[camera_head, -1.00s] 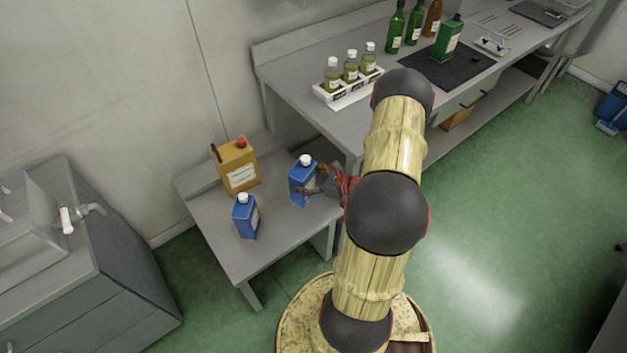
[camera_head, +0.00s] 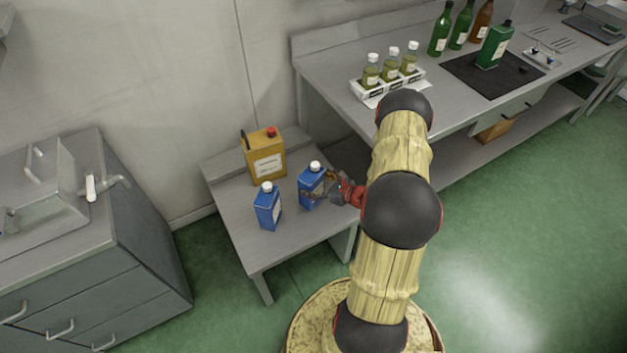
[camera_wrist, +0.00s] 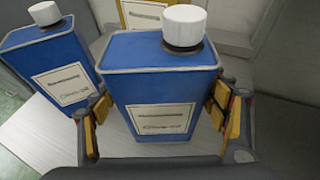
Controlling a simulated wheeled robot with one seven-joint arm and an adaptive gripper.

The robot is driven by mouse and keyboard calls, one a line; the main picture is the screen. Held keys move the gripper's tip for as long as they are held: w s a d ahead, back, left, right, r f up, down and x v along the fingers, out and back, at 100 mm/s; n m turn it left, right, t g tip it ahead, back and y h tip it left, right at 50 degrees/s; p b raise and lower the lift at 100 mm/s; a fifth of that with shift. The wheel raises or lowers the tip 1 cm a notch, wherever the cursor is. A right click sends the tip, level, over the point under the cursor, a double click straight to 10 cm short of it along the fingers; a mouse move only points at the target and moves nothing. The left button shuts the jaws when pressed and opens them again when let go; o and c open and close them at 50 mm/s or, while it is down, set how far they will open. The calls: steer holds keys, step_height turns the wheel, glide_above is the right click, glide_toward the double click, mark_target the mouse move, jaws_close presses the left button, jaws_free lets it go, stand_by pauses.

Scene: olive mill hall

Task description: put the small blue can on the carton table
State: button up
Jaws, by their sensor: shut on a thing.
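Two blue cans with white caps and pale labels are at the low grey table (camera_head: 280,255); they look alike in size. My gripper (camera_head: 342,190) is shut on the right-hand blue can (camera_head: 311,189), which is upright. In the wrist view this can (camera_wrist: 160,80) is between the yellow finger pads of my gripper (camera_wrist: 158,115). Its base is partly hidden, and I cannot tell whether it touches the tabletop. The other blue can (camera_head: 267,210) stands to its left, also in the wrist view (camera_wrist: 50,65). No label names this the carton table.
A yellow can with a red cap (camera_head: 266,158) stands at the back of the low table. The table's front part is clear. The long bench (camera_head: 340,65) behind holds a bottle crate (camera_head: 385,93) and a green can (camera_head: 494,45). A sink cabinet (camera_head: 110,250) stands left.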

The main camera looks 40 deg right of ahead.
steer(key=shift+d+f, duration=0.1)
steer(key=shift+f, duration=0.15)
steer(key=o, duration=2.1)
